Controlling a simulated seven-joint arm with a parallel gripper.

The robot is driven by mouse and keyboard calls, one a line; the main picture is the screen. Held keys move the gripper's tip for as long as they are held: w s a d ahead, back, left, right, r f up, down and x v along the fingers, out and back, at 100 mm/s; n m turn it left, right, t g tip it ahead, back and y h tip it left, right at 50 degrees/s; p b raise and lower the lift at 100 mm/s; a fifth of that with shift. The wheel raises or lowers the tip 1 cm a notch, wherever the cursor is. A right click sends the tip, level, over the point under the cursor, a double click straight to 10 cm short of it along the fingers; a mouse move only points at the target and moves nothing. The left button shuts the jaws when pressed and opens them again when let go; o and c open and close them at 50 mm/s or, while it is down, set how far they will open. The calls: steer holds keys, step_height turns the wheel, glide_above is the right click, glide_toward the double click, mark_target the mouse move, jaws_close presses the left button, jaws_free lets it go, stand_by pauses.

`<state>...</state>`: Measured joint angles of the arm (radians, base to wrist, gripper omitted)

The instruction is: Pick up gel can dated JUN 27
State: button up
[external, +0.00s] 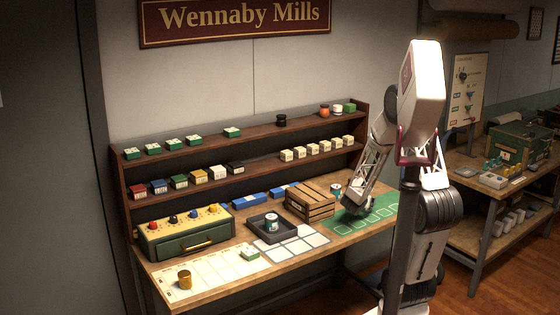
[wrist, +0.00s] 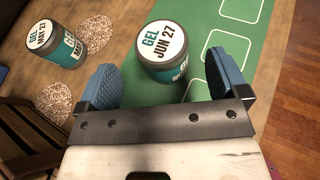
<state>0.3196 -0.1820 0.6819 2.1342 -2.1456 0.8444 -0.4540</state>
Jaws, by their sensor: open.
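The gel can marked JUN 27 (wrist: 163,42) stands upright in the wrist view, with a white lid and a teal and dark body. My gripper (wrist: 164,70) is open, its two blue fingers to either side of the can's near part, with nothing clasped. In the external view my gripper (external: 354,206) is low over the green mat (external: 375,220).
A wooden crate (external: 311,201) stands just left of my gripper. A dark tray (external: 286,234) holds another can (external: 271,222). Further left are a green drawer box (external: 187,236) and a brass cylinder (external: 184,277). Shelves (external: 250,134) with small boxes rise behind. The green mat's right part is clear.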

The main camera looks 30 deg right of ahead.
steer(key=shift+d, duration=0.1)
steer(key=shift+x, duration=2.55)
steer(key=c, duration=1.1)
steer(key=shift+o, duration=0.2)
steer(key=shift+r, duration=0.15)
steer(key=shift+r, duration=1.45)
steer(key=shift+s+r, duration=0.2)
steer(key=shift+s, duration=0.1)
steer(key=s+a+r, duration=0.1)
steer(key=s+a, duration=0.7)
steer(key=s, duration=0.5)
steer(key=shift+s+r, duration=0.15)
steer(key=shift+r, duration=0.05)
